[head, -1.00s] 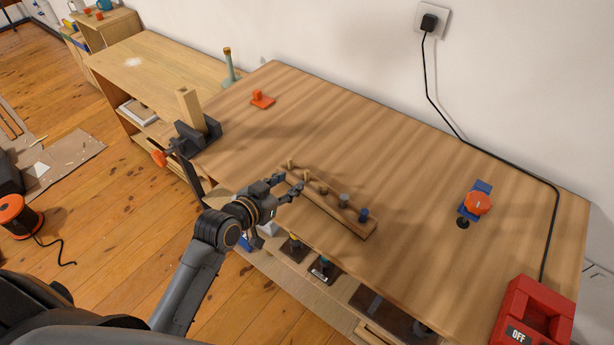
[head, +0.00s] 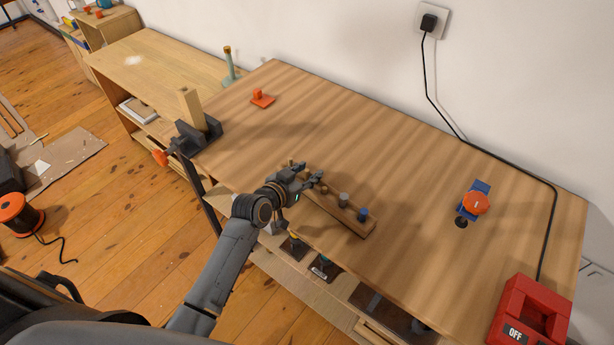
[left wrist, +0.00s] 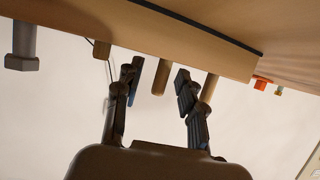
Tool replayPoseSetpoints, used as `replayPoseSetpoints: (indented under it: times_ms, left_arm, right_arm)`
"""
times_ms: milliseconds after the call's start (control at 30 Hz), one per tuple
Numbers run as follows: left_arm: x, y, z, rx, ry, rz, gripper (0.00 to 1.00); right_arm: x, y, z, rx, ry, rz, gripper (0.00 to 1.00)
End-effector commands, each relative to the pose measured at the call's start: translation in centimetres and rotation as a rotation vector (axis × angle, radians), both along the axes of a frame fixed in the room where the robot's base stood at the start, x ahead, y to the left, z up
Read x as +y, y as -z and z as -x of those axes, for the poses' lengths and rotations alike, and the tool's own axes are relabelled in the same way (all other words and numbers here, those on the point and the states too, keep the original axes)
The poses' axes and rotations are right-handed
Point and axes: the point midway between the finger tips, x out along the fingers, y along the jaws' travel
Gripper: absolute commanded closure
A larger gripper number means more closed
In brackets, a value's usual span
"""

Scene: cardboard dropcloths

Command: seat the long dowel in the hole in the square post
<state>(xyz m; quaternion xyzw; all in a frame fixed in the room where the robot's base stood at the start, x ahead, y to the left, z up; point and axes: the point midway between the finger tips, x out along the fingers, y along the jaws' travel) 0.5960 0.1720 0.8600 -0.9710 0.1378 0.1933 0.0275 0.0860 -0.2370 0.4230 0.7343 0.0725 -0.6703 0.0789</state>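The square post (head: 190,106) stands upright in a dark vise (head: 200,135) at the table's left end; I cannot make out its hole. A wooden rack (head: 340,212) at the table's front edge holds several pegs. My left gripper (head: 312,177) is over the rack's left part. In the left wrist view, its open fingers (left wrist: 160,82) stand on either side of a wooden dowel (left wrist: 159,78); contact is not clear. Another light dowel (left wrist: 208,90) shows beyond the right finger, partly hidden. I cannot tell which dowel is longest. My right gripper is not in view.
An orange block (head: 262,98) lies behind the vise. A blue and orange device (head: 476,202) and a red box marked OFF (head: 530,312) stand at the right, with a black cable running to the wall. The table's back middle is clear.

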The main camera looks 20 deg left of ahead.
Motion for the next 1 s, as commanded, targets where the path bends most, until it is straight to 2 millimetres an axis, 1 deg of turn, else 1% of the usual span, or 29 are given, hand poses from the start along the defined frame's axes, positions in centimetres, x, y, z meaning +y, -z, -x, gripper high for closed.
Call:
replayPoseSetpoints:
  times_ms: [67,167,200,267,600,733,867,967,1000]
  left_arm:
    - [0.0,0.0,0.0,0.0,0.0,0.0,0.61]
    - [0.0,0.0,0.0,0.0,0.0,0.0,0.79]
    - [0.0,0.0,0.0,0.0,0.0,0.0,0.87]
    - [0.0,0.0,0.0,0.0,0.0,0.0,0.99]
    - [0.0,0.0,0.1,0.0,0.0,0.0,1.0]
    - [0.0,-0.4,0.0,-0.002,0.0,0.0,1.0]
    - [0.0,-1.6,0.0,-0.004,-0.001,0.0,1.0]
    - [0.0,-3.1,0.0,-0.006,0.0,-0.002,1.0]
    - [0.4,-3.7,0.3,-0.004,-0.001,-0.003,1.0]
  right_arm:
    - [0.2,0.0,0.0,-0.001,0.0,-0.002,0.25]
    - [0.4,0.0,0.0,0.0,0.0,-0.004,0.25]
    - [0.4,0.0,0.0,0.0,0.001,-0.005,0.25]
    - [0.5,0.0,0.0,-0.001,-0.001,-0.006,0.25]
    - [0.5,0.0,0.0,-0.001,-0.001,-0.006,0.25]
    - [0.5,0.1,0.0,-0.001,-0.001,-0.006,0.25]
    - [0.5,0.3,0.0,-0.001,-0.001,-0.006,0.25]
    - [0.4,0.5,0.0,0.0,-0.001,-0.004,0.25]
    - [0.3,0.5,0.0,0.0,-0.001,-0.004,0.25]
